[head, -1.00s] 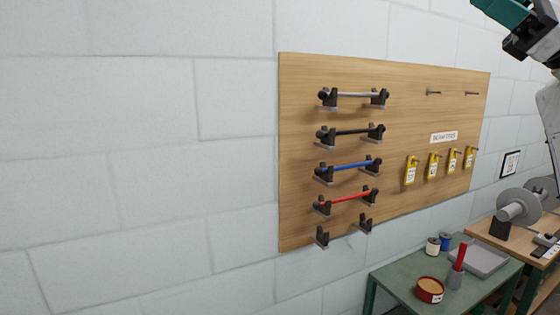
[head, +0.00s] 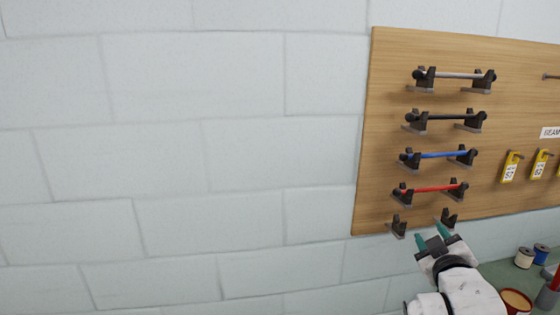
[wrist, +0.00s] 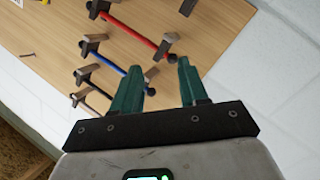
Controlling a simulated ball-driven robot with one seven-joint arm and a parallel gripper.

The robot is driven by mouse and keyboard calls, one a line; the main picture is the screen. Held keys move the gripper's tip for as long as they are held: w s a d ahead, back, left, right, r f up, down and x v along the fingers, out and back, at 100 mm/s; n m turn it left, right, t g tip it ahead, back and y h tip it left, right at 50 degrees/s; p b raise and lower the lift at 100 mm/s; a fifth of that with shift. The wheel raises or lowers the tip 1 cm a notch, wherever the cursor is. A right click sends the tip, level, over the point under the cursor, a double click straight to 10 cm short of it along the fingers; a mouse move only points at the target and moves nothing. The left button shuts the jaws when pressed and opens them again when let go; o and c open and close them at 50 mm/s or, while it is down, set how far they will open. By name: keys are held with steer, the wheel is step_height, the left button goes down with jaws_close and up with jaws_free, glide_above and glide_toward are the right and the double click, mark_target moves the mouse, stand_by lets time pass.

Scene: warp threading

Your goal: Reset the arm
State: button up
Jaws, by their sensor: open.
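My gripper (head: 432,241) is in the lower right of the head view, with its teal fingers apart and nothing between them. It is in front of the lower edge of the wooden board (head: 385,130), by the empty lowest pair of brackets (head: 448,219). The wrist view shows the open fingers of my gripper (wrist: 163,80) pointing toward the board (wrist: 225,20). Whether the fingers touch anything cannot be told.
The board holds a red rod (head: 432,189), a blue rod (head: 440,155), a black rod (head: 446,117) and a grey rod (head: 455,75) in brackets. Yellow tags (head: 510,167) hang at right. Spools (head: 524,257) and a red tin (head: 515,301) stand lower right. The wall at left is bare.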

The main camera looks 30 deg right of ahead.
steer(key=s+a+f+g+y, duration=0.3)
steer(key=s+a+f+y, duration=0.1)
steer(key=a+f, duration=0.6)
steer(key=s+a+f+g+y, duration=0.35)
steer(key=a+f, duration=0.45)
steer(key=f, duration=0.4)
steer(key=s+a+f+g+y, duration=0.1)
steer(key=s+a+f, duration=0.3)
steer(key=s, duration=0.4)
steer(key=s+a+f+g+y, duration=0.2)
steer(key=s+a+f+g, duration=0.2)
steer(key=s, duration=0.4)
steer(key=shift+s+a+m+g, duration=0.3)
steer(key=shift+s+a+g, duration=0.05)
steer(key=shift+a, duration=0.2)
steer(key=shift+d+f, duration=0.1)
